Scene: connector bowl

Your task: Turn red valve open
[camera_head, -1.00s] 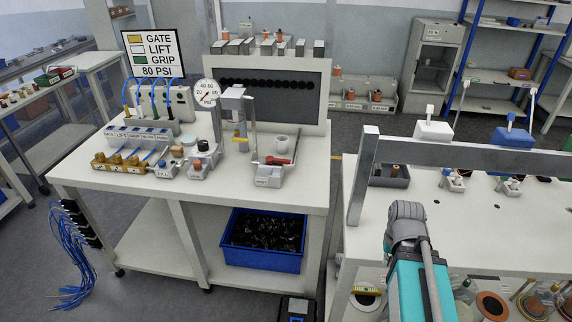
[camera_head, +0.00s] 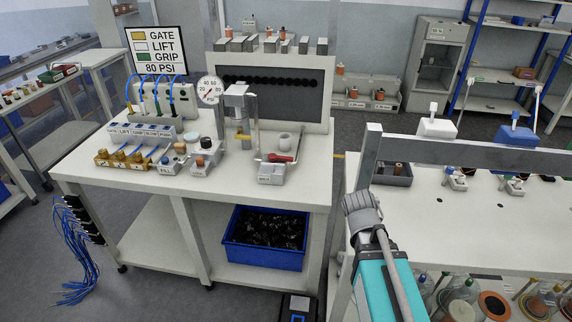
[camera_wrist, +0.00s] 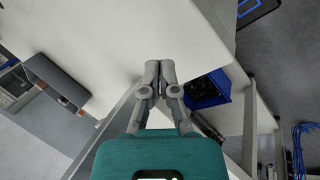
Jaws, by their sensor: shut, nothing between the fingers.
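A red valve handle (camera_head: 281,158) lies on a small light-grey block at the right front part of the left white table in the head view. My gripper shows in the wrist view (camera_wrist: 159,83) with its two fingers together and nothing between them. In the head view my arm's grey and teal end rises at the lower right, in front of the right table and apart from the valve. The gripper's fingertips cannot be made out there, and the red handle cannot be made out in the wrist view.
The left table (camera_head: 120,170) also carries a round gauge (camera_head: 210,90), a grey clamp stand (camera_head: 238,105) and several brass fittings. A blue bin (camera_head: 264,240) sits on its lower shelf. A grey metal rail (camera_head: 470,153) crosses above the right table.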

